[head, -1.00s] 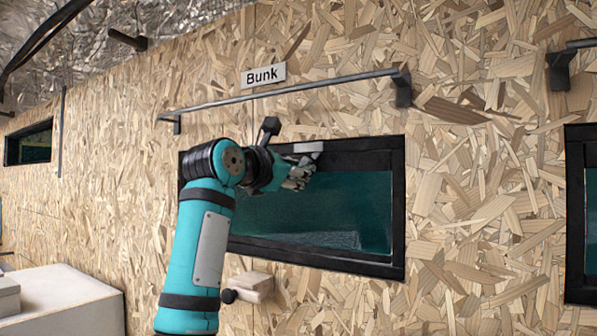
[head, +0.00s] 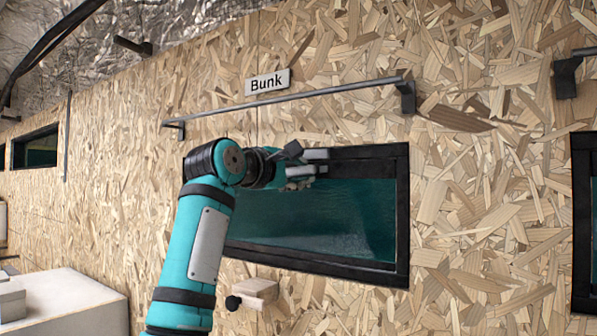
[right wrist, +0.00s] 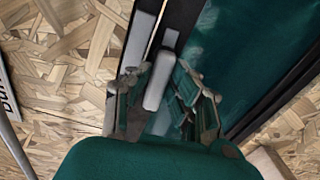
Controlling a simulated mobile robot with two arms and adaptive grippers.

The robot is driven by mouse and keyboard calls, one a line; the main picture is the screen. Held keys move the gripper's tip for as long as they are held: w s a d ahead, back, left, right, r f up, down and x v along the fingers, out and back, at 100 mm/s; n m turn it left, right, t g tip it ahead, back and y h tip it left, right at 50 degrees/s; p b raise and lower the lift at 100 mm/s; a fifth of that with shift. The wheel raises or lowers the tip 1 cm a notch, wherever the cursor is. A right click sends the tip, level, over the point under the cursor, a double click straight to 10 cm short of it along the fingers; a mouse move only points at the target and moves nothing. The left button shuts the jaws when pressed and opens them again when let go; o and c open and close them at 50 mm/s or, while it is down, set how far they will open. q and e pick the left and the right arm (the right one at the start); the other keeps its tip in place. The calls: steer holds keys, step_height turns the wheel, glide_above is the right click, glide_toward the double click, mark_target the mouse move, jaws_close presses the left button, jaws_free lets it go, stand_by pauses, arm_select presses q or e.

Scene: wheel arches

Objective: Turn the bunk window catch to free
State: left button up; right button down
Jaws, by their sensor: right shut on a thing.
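The bunk window (head: 330,215) has a black frame and dark teal glass, under the white "Bunk" sign (head: 267,81). Its light grey catch (head: 316,154) is at the frame's top edge, partly hidden by my right gripper (head: 302,176). In the right wrist view, the catch's grey lever (right wrist: 158,82) lies between the two fingers of my right gripper (right wrist: 160,95), which is shut on it. A second grey piece (right wrist: 140,38) shows beside the lever on the frame. My left gripper is not in view.
A dark rail (head: 290,97) runs along the chipboard wall above the window. A small wooden block with a black knob (head: 258,290) sticks out below it. A white box-like unit (head: 75,300) stands at lower left. Another dark-framed window (head: 583,220) is at right.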

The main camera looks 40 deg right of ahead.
steer(key=shift+r+m, duration=0.3)
steer(key=shift+m, duration=0.3)
steer(key=c, duration=1.3)
jaws_free()
steer(key=shift+o, duration=0.5)
steer(key=shift+w+d+f, duration=0.15)
steer(key=shift+d+f, duration=0.05)
steer(key=shift+f, duration=0.05)
steer(key=v, duration=1.2)
